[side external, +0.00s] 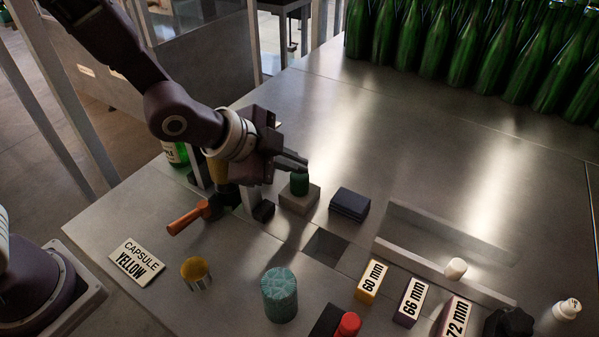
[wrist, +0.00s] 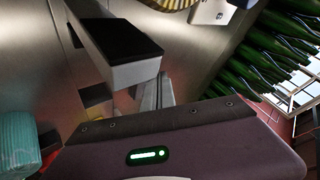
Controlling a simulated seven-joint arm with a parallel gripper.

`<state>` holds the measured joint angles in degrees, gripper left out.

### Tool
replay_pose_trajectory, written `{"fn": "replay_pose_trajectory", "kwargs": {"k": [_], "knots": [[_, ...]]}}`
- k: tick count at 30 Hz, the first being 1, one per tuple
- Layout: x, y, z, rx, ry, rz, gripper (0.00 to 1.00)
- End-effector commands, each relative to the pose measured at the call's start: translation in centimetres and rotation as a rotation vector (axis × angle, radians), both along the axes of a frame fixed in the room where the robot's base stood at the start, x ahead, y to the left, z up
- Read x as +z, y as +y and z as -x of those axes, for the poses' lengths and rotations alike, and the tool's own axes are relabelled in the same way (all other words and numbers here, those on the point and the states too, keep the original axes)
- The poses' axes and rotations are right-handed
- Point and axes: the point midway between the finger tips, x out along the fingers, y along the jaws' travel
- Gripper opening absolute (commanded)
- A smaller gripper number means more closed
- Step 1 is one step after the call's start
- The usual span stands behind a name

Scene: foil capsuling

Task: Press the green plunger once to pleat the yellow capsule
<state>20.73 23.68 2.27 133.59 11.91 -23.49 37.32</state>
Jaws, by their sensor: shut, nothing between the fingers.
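The green plunger (side external: 300,184) stands upright on a grey block (side external: 298,200) near the middle of the bench in the side view. My gripper (side external: 303,165) is shut and empty, its fingertips just above the plunger's top; I cannot tell whether they touch. In the wrist view a dark-padded finger (wrist: 125,40) fills the upper middle, and the plunger is not clearly visible. A yellow piece (side external: 217,171), perhaps the yellow capsule, shows partly hidden beneath my wrist, beside a green bottle (side external: 174,153). A yellow-topped cup (side external: 195,270) stands at the front left.
A "CAPSULE YELLOW" card (side external: 136,262), an orange-handled tool (side external: 188,218), and a teal cylinder (side external: 280,295) occupy the front. A dark blue block (side external: 349,204) sits right of the plunger. Size blocks (side external: 411,303) line the front right. Green bottles (side external: 480,50) crowd the back.

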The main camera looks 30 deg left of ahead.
Motion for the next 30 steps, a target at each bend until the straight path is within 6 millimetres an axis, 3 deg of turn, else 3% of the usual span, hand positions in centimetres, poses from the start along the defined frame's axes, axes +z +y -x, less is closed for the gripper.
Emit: {"fn": "replay_pose_trajectory", "kwargs": {"k": [30], "knots": [[-1.3,0.0,0.0,0.001,0.003,-0.002,0.0]]}}
